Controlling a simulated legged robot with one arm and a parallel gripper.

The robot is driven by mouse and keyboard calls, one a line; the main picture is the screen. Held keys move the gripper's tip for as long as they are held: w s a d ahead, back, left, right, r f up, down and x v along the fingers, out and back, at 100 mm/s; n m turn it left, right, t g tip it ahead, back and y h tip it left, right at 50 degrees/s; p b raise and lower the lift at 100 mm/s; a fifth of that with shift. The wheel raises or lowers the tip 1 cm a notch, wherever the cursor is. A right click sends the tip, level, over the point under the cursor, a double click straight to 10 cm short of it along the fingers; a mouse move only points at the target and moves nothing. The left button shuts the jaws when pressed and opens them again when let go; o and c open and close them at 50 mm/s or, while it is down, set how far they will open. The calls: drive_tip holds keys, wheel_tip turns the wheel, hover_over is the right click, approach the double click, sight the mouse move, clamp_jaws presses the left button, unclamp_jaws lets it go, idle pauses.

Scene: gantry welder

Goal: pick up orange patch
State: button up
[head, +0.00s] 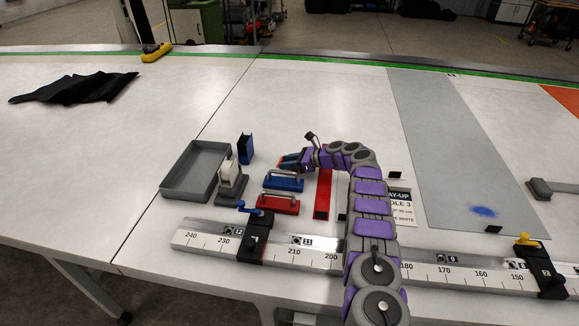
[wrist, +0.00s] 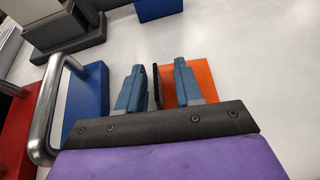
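The orange patch (wrist: 206,78) shows in the wrist view just beyond my gripper, partly covered by the right finger. A thin dark upright piece (wrist: 157,88) stands at its left edge, between my two fingers; I cannot tell whether it belongs to the patch. My gripper (wrist: 160,66) is open, with the fingers apart and pointing forward. I cannot tell whether either finger touches anything. In the head view my gripper (head: 287,162) is low over the table, behind the blue handled block. The patch is not clear there.
The blue handled block (head: 283,181) is close by, with its metal handle (wrist: 48,105) left of my gripper. A red handled block (head: 277,204), a red bar (head: 323,194), a grey tray (head: 168,188) and a blue holder (head: 246,149) stand around.

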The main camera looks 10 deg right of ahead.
drive_tip(key=shift+a, duration=0.25)
drive_tip(key=shift+c, duration=0.2)
drive_tip(key=shift+d, duration=0.1)
clamp_jaws()
